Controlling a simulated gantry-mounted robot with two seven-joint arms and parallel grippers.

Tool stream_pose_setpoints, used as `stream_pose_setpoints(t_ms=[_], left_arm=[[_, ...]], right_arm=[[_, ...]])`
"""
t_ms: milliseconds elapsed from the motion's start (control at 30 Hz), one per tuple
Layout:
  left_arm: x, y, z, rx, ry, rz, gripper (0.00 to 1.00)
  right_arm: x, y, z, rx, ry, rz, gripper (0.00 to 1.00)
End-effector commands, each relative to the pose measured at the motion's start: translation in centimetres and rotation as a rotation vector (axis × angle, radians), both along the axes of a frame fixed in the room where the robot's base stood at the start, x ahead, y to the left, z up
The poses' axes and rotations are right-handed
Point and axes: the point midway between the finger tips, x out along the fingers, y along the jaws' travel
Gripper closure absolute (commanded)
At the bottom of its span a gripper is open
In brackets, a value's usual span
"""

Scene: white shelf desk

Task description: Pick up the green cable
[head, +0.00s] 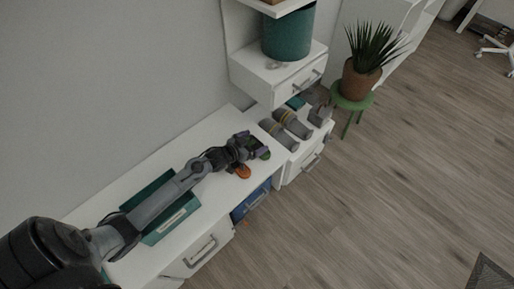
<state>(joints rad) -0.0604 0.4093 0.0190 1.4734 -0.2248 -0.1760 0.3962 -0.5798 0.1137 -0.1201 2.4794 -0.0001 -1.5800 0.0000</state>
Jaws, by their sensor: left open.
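My left arm reaches from the lower left across the white desk (215,140). My left gripper (262,150) is open near the desk's right end. A small dark green thing (265,156), which looks like the green cable, shows right at the fingertips. The gripper partly hides it, and I cannot tell whether it lies between the fingers or under them. An orange item (241,171) lies on the desk just below and left of the gripper. My right gripper is not in view.
A teal box or folder (160,229) lies under my left forearm. Grey cylindrical items (293,124) lie on the lower white surface to the right. A drawer unit (285,82) with a teal pot (288,36) stands above. A potted plant (362,78) sits on a green stool (351,103).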

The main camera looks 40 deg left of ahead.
Motion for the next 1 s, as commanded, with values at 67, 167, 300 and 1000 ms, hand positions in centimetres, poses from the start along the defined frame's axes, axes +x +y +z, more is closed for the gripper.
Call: stream_pose_setpoints(t_ms=[67,167,300,1000], left_arm=[[0.0,0.0,0.0,0.0,0.001,0.0,0.0],[0.0,0.0,0.0,0.0,0.001,0.0,0.05],[-0.1,0.0,0.0,0.0,0.001,0.0,0.26],[0.0,0.1,1.3,0.0,0.0,0.001,0.59]], right_arm=[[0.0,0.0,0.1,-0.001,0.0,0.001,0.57],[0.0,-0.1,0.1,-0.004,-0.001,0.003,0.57],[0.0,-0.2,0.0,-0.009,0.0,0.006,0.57],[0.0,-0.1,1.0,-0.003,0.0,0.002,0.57]])
